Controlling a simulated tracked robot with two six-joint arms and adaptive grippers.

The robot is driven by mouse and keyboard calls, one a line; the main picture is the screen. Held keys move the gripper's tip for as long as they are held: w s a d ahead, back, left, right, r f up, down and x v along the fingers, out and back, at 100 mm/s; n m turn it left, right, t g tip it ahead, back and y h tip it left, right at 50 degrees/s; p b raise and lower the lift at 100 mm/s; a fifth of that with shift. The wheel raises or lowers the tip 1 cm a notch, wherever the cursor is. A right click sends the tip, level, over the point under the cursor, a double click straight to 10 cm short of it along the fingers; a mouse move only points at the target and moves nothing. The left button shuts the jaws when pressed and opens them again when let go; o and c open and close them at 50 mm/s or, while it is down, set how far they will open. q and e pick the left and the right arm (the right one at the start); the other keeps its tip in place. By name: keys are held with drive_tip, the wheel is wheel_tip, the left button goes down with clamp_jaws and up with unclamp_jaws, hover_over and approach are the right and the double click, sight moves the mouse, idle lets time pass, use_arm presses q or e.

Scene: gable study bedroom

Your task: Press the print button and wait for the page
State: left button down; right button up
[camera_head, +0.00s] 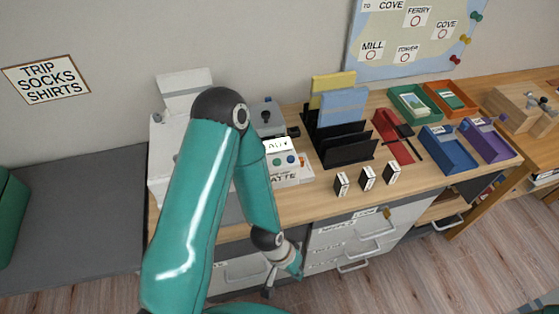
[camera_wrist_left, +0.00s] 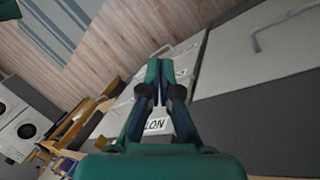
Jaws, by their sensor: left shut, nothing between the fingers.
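A white machine that looks like the printer (camera_head: 160,165) stands on the desk at the left, with a white sheet (camera_head: 185,82) upright at its back. My left arm crosses in front of it and hides most of its front; I cannot make out a print button. My left gripper (camera_head: 291,277) is low in front of the desk drawers, right of and below the printer and apart from it. In the left wrist view the gripper's fingers (camera_wrist_left: 160,72) are together and empty, with a labelled drawer front behind them. My right gripper is not in view.
A small machine marked "ATTE" (camera_head: 284,175) with coloured buttons stands right of my arm. Right of it are a black file rack (camera_head: 345,152), several small black-and-white boxes and coloured trays (camera_head: 448,150). Drawer handles (camera_head: 378,234) stick out below the desktop.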

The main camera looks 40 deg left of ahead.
use_arm(q)
drive_tip(key=w+a+r+m+t, duration=0.1)
drive_tip(key=w+a+r+m, duration=0.1)
drive_tip(key=w+a+r, duration=0.1)
drive_tip(key=w+a+r+m+t, duration=0.1)
drive_tip(key=w+a+r, duration=0.2)
drive_tip(key=w+r, duration=0.2)
drive_tip(key=w+a+r+m+t+y, duration=0.1)
drive_tip(key=w+a+r+m+t, duration=0.1)
drive_tip(key=w+r, duration=0.2)
drive_tip(key=shift+w+a+r+m, duration=0.3)
drive_tip(key=shift+a+r, duration=0.1)
drive_tip(key=shift+r, duration=0.2)
drive_tip(key=w+a+r+m+t, duration=0.25)
drive_tip(key=w+a+r, duration=0.2)
drive_tip(key=r, duration=0.35)
wheel_tip(320, 180, up, 8)
drive_tip(key=r+m+t+y, duration=0.1)
drive_tip(key=m+t+y, duration=0.1)
drive_tip(key=m, duration=0.1)
hover_over(276, 163)
drive_tip(key=shift+a+f+g, duration=0.1)
drive_tip(key=shift+f+g, duration=0.15)
wheel_tip(276, 163, down, 9)
drive_tip(key=b, duration=0.8)
drive_tip(key=shift+b, duration=0.3)
drive_tip(key=shift+f+b, duration=0.3)
